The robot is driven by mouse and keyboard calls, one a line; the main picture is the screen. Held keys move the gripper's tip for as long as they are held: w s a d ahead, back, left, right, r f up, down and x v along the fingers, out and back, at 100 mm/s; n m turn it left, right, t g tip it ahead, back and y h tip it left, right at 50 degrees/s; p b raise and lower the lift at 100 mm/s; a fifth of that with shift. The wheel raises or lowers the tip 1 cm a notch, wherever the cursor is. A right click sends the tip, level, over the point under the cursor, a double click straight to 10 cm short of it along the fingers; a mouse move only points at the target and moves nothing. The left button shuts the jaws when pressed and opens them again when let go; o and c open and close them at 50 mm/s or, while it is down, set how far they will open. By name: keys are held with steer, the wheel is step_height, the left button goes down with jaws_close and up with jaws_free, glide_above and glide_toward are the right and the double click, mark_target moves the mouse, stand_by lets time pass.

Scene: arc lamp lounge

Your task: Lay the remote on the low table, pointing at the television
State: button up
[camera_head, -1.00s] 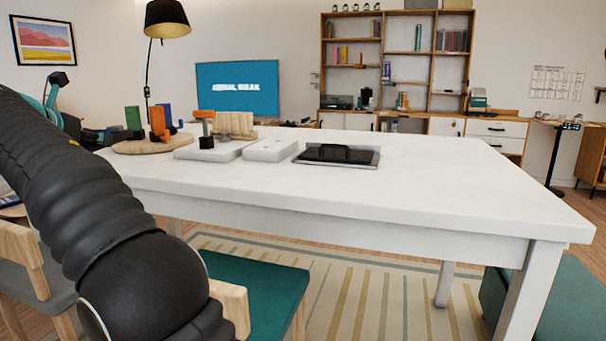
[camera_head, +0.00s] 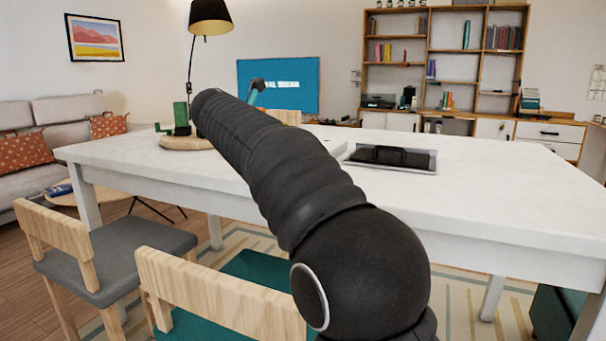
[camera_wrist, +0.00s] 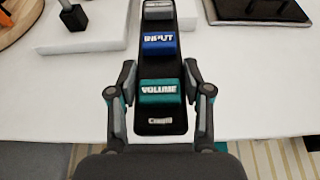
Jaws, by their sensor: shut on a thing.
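The remote (camera_wrist: 160,115) is black with grey, blue and teal buttons, two reading INPUT and VOLUME. In the wrist view my gripper (camera_wrist: 160,78) is shut on it, one finger at each side. The remote runs away from my palm, its far end cut off by the top edge, above the white table. My arm hides the remote in the head view. A low wooden table (camera_head: 118,198) with dark legs stands at left, beside the sofa, partly behind a white table leg. The television (camera_head: 278,86) is lit blue at the back; my arm covers part of its lower edge.
The white table (camera_head: 480,200) fills the middle. A black tablet-like thing (camera_head: 392,157) lies on it. Chairs (camera_head: 215,295) stand at its near side. A sofa (camera_head: 70,140) is at left. A blue book (camera_head: 58,189) lies on the low table. A lamp (camera_head: 210,18) rises behind.

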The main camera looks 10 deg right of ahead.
steer(key=s+d+f, duration=0.1)
steer(key=d, duration=0.1)
steer(key=s+d+f, duration=0.1)
steer(key=d, duration=0.1)
steer(key=s+d+f, duration=0.1)
steer(key=d+f, duration=0.1)
steer(key=shift+b, duration=0.4)
steer(key=shift+f+b, duration=0.45)
steer(key=shift+f, duration=1.55)
steer(key=shift+f, duration=0.15)
steer(key=o, duration=1.2)
steer(key=shift+o, duration=0.2)
steer(key=shift+s+r, duration=0.2)
steer(key=shift+r, duration=0.05)
steer(key=v, duration=1.1)
steer(key=shift+s+a, duration=0.25)
